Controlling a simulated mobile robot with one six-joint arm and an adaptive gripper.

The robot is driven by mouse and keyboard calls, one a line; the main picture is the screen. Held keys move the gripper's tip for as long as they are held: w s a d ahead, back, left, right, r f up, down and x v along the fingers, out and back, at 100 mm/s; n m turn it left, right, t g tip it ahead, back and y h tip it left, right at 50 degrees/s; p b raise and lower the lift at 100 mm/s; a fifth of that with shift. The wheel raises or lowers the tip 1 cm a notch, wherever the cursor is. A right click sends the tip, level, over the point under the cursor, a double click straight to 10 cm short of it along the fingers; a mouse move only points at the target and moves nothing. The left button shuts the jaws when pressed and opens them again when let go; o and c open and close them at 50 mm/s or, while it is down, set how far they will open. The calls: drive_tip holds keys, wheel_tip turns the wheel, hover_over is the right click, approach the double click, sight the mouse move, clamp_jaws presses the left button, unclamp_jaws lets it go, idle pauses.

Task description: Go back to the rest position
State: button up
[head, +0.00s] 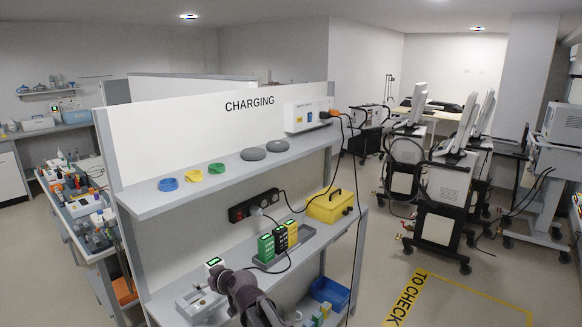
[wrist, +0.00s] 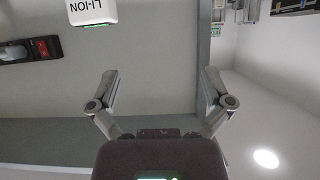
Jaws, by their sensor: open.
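My gripper (wrist: 158,90) is open in the wrist view, with its two fingers spread wide and nothing between them. A white block marked LI-ION (wrist: 93,12) shows upside down beyond the left finger, apart from it and cut off by the top edge. In the head view my dark arm (head: 245,297) is at the bottom, in front of the charging station's lower shelf; I cannot make out the fingertips there. A white block with a green-lit top (head: 214,264) stands just behind the arm.
The charging station's upper shelf (head: 225,172) overhangs the lower one. Green, black and yellow batteries (head: 278,239) stand in a grey tray. A yellow case (head: 330,205), a black power strip (head: 254,205) and loose cables are close by.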

drive_tip(key=s+d+f+m+g+h+b, duration=0.1)
drive_tip(key=s+d+f+m+g+h, duration=0.3)
drive_tip(key=d, duration=0.7)
drive_tip(key=s+d+f+t+h+b, duration=0.1)
drive_tip(key=d+f, duration=0.5)
drive_tip(key=d, duration=0.4)
drive_tip(key=s+d+f+m+g+h, duration=0.1)
drive_tip(key=s+d+m, duration=0.1)
drive_tip(key=s+d, duration=0.2)
drive_tip(key=s+d+f+m+g+h+b, duration=0.1)
drive_tip(key=s+d, duration=0.3)
drive_tip(key=d, duration=0.5)
drive_tip(key=s+d+f+m+g+h+b, duration=0.1)
drive_tip(key=s+d+f+m+g+h, duration=0.1)
drive_tip(key=d, duration=0.5)
drive_tip(key=shift+s+d+f+m+g+h, duration=0.35)
drive_tip(key=shift+s+g, duration=0.25)
drive_tip(key=shift+s, duration=0.35)
drive_tip(key=shift+a, duration=0.15)
